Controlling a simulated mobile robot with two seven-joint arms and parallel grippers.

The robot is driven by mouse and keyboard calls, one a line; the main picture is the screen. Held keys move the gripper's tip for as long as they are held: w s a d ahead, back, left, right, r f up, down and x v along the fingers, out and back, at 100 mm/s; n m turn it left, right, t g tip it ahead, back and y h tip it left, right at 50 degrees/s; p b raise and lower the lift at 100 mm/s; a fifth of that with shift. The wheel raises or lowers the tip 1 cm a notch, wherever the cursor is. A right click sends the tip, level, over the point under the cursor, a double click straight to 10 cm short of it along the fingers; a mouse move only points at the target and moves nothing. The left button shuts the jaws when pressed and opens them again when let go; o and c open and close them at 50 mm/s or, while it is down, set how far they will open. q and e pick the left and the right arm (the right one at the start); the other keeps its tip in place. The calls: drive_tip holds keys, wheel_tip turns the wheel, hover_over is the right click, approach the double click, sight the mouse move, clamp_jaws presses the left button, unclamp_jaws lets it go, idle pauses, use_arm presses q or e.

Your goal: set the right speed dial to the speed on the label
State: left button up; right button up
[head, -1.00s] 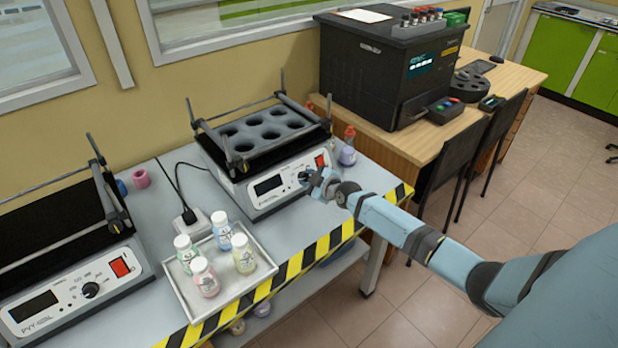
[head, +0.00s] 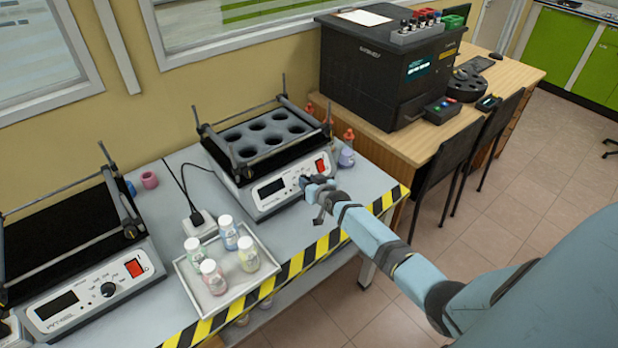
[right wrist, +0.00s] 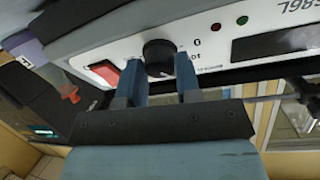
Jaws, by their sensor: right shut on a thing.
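The right shaker (head: 262,170) stands at the back of the bench, with a dark display, a red switch and a speed dial on its front panel. The black dial (right wrist: 158,55) shows upside down in the right wrist view. My right gripper (right wrist: 160,80) is shut on the dial, with one blue finger on each side of it. In the head view my right gripper (head: 310,184) covers the dial, so its pointer is hidden. I cannot read a speed label in either view. My left gripper is not in view.
A left shaker (head: 85,295) has its own dial and red switch. A tray (head: 238,292) with several capped bottles stands in front of the right shaker. A purple bottle (head: 347,155) stands close to the shaker's right side. Striped tape (head: 318,250) marks the bench edge.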

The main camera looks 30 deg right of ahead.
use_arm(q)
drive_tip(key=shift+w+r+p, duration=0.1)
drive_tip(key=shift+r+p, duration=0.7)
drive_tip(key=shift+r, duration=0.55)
use_arm(e)
drive_tip(key=shift+m+h, duration=0.3)
drive_tip(key=shift+m, duration=1.2)
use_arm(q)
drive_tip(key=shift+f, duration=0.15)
use_arm(e)
drive_tip(key=o, duration=0.9)
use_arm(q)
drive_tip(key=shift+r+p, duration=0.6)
use_arm(e)
drive_tip(key=v, duration=1.4)
drive_tip(key=shift+w+r, duration=0.15)
drive_tip(key=shift+r, duration=0.15)
